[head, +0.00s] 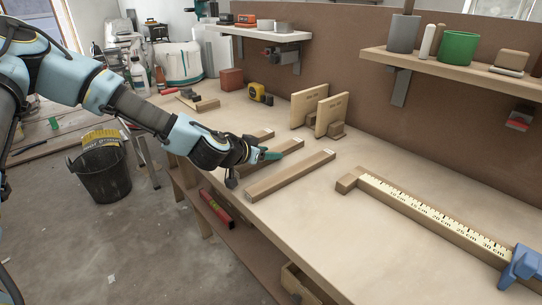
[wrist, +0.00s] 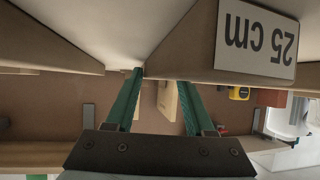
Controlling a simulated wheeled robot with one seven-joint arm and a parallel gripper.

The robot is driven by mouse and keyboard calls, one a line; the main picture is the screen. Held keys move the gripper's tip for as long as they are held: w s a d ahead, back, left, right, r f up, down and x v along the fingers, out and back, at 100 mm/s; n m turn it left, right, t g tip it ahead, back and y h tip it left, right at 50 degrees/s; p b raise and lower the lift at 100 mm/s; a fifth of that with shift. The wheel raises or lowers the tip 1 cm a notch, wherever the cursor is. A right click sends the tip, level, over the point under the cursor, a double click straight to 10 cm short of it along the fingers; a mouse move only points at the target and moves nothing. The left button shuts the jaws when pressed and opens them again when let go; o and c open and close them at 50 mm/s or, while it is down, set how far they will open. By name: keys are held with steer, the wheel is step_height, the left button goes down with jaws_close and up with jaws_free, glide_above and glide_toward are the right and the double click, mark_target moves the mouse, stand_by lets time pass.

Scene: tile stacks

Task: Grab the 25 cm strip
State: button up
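The wrist view, which is upside down, shows the label "25 cm" on the 25 cm strip (wrist: 190,55). It appears to be the middle strip (head: 287,148) in the head view. My gripper (head: 264,155) is low at this strip, its green fingers by the wood. In the wrist view my gripper (wrist: 162,78) has its fingers apart, with the strip's end close to the tips. I cannot tell whether the fingers touch it. The near part of the strip is hidden by my gripper in the head view.
Two upright wooden boards (head: 331,114) stand behind. A ruler with a blue clamp (head: 522,264) lies at the right. The tape measure (head: 260,93) stands farther back.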

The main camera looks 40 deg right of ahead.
jaws_close()
stand_by(0.5)
